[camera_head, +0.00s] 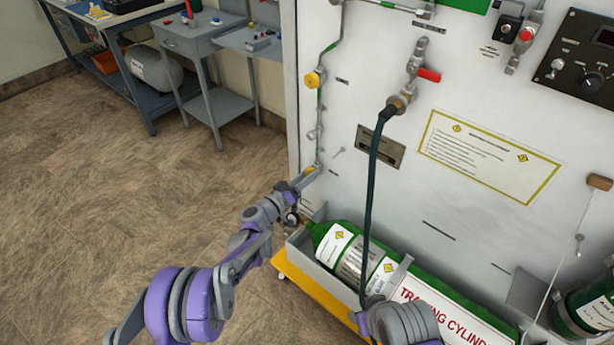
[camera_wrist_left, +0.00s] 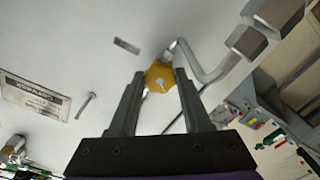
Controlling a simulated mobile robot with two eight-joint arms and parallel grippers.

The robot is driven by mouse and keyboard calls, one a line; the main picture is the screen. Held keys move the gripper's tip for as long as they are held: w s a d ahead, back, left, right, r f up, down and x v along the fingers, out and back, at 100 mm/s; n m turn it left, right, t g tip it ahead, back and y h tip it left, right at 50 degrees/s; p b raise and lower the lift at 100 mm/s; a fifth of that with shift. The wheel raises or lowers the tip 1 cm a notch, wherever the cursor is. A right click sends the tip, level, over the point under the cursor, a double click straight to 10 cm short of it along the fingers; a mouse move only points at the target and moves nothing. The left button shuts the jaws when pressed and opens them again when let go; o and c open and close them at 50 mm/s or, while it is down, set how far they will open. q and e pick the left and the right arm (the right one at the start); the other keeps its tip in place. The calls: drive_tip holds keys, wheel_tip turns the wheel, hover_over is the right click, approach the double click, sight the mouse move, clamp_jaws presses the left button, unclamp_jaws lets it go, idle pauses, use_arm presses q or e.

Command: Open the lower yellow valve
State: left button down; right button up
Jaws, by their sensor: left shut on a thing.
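The lower yellow valve (camera_head: 309,171) sits on the pipe near the left edge of the white panel, mostly hidden by my left gripper in the head view. My left gripper (camera_head: 313,173) reaches it from below. In the left wrist view, the yellow valve knob (camera_wrist_left: 160,76) lies between the tips of the two fingers, and the left gripper (camera_wrist_left: 160,88) is shut on it. The upper yellow valve (camera_head: 313,79) is on the same pipe, higher up. My right gripper is not in view; only part of my right arm shows at the bottom.
A green training cylinder (camera_head: 430,290) lies in a tray below the panel. A dark hose (camera_head: 373,190) hangs in front, from a fitting beside a red-handled valve (camera_head: 428,75). Grey tables (camera_head: 200,40) stand at the back left. The floor (camera_head: 110,200) at left is clear.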

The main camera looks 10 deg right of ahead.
use_arm(q)
drive_tip(key=shift+c, duration=1.8)
unclamp_jaws()
drive_tip(key=v, duration=1.1)
drive_tip(key=shift+p, duration=0.4)
